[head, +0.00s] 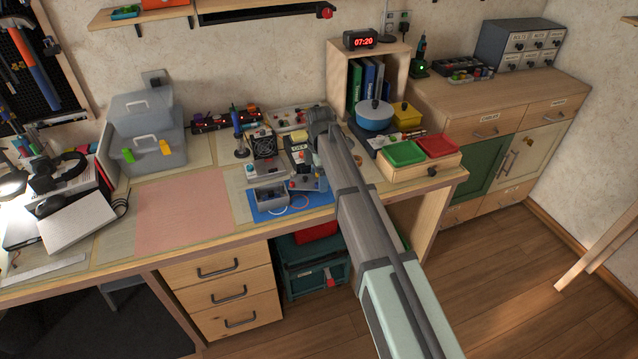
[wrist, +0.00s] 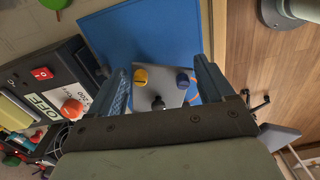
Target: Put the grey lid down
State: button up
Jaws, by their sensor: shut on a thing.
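The grey lid (wrist: 166,77) is a flat plate with a yellow knob, a blue knob and a dark knob on it. My gripper (wrist: 163,82) is shut on it, with one blue finger on each side in the wrist view. In the head view the lid (head: 302,184) is near the right part of the blue mat (head: 262,217); my arm partly covers the area. A grey open box (head: 269,195) stands on the mat, left of the lid. I cannot tell whether the lid touches the mat.
A dark unit with a red switch and an OFF label (wrist: 42,104) is left of my gripper in the wrist view. A fan unit (head: 264,146) and a soldering stand (head: 239,140) stand behind the mat. A pink mat (head: 185,212) at left is clear.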

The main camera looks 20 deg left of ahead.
jog(key=shift+f, duration=1.6)
jog(key=shift+f, duration=0.15)
jog(key=o, duration=0.9)
notch_tip(320, 180, up, 12)
jog(key=shift+r, duration=0.2)
